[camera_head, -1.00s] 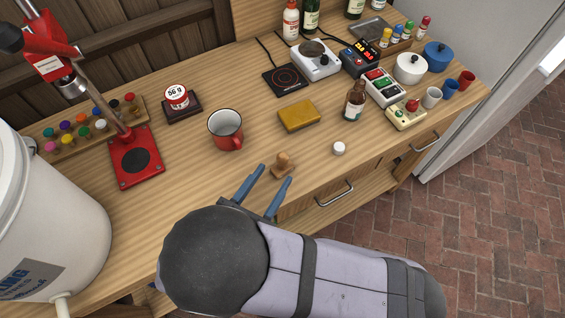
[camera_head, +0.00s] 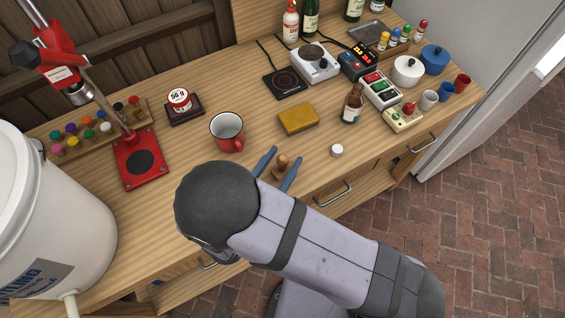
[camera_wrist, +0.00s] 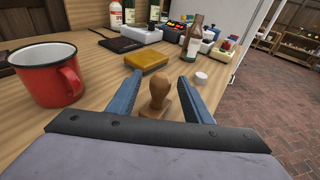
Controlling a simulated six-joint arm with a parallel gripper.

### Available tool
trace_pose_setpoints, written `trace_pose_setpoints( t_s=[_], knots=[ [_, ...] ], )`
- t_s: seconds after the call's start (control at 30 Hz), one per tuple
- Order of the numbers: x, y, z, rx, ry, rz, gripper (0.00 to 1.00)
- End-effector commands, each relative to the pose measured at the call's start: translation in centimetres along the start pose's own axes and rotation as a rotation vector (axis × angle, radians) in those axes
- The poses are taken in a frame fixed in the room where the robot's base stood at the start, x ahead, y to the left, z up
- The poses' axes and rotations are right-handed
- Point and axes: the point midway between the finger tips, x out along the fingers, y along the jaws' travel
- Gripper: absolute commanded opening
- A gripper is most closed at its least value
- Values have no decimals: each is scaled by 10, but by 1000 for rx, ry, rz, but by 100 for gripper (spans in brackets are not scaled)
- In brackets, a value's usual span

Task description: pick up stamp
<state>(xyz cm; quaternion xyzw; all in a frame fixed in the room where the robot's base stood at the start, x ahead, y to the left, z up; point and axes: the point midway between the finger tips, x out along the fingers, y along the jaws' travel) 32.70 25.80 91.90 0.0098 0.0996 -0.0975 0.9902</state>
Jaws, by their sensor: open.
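The stamp (camera_head: 281,166) is a small brown wooden piece with a rounded knob handle, upright on the wooden bench near its front edge. My gripper (camera_head: 279,161) is open, its two blue fingers on either side of the stamp. In the wrist view the stamp (camera_wrist: 159,92) stands between the blue fingers (camera_wrist: 157,97), with a gap visible on each side. The lower part of the stamp is partly hidden by my gripper's dark bar.
A red mug (camera_head: 227,132) stands to the left of my gripper. A yellow sponge-like block (camera_head: 298,119) lies beyond it. A white cap (camera_head: 337,150) and a brown bottle (camera_head: 351,104) stand to the right. The bench's front edge and drawers are close by.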

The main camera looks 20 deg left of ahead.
Motion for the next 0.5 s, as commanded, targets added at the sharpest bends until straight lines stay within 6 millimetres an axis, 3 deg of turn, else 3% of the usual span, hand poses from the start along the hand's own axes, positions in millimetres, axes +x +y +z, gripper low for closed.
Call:
trace_pose_setpoints(
  t_s=[0.27,0.43,0.5],
  knots=[
    [2,0,0,1,0,0,43],
    [2,0,0,0,0,0,3],
    [2,0,0,0,0,0,1]
  ],
)
